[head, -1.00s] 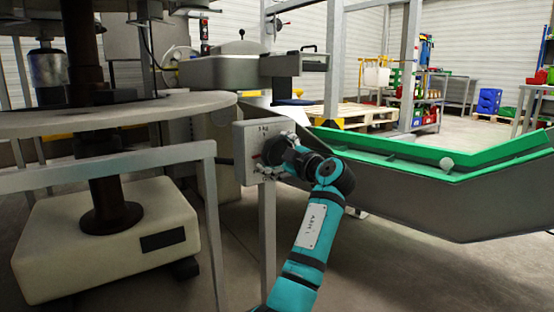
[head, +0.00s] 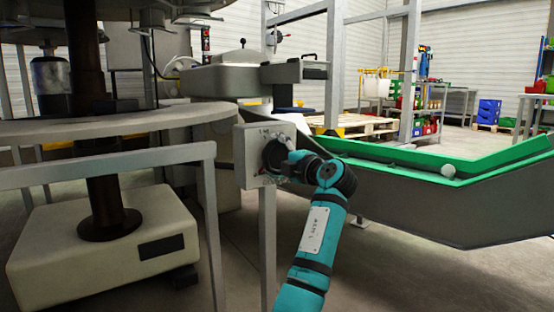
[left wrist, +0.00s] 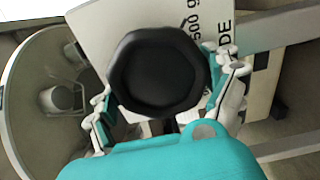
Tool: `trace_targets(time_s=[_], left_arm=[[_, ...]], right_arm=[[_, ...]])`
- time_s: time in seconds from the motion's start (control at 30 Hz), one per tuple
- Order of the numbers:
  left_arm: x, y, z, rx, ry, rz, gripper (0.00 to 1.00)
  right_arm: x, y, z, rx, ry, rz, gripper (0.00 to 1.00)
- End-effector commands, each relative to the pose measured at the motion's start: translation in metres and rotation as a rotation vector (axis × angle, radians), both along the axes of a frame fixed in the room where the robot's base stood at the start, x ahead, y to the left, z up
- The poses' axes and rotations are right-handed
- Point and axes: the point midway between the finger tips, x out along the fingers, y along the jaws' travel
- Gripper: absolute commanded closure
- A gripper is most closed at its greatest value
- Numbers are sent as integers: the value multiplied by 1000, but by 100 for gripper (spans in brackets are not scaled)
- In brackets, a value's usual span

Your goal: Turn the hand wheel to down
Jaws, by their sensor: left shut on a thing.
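The hand wheel (head: 272,154) is a black, lobed knob on the front of a light grey control box (head: 241,167). In the left wrist view the hand wheel (left wrist: 158,72) faces the camera and fills the middle. My left gripper (head: 280,160) is at the wheel. In the left wrist view my left gripper (left wrist: 170,95) has one finger on each side of the wheel's rim and is shut on it. My gripper and wrist hide part of the wheel and box face in the head view. The box's printed marks are too small or partly covered to read fully. My right gripper is not in view.
The box stands on a grey post (head: 267,245). A grey railing (head: 120,163) and a large round table (head: 120,122) are to the left. A green-edged chute (head: 420,160) is to the right, behind my arm. Open floor lies at the lower right.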

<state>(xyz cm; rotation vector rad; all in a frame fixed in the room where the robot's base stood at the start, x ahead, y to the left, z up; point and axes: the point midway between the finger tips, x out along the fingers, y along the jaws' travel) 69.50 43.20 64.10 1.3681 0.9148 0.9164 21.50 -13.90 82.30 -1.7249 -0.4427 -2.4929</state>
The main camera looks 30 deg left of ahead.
Motion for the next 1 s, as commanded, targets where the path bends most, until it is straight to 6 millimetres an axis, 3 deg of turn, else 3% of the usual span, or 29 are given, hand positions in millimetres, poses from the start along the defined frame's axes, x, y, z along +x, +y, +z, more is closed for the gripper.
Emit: trace_targets(time_s=[0.47, 0.5, 0.57, 0.87, 1.0], left_arm=[[1, 0, -1, -10, -15, -2, 45], [1, 0, -1, -10, -15, -2, 9], [0, 0, -1, -8, -15, -2, 1], [0, -2, 0, -6, -14, -1, 0], [-5, -14, -1, -5, -13, -3, 0]], right_arm=[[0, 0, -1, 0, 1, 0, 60], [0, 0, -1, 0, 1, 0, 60], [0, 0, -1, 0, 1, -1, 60], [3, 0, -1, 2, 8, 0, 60], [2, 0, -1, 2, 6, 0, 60]])
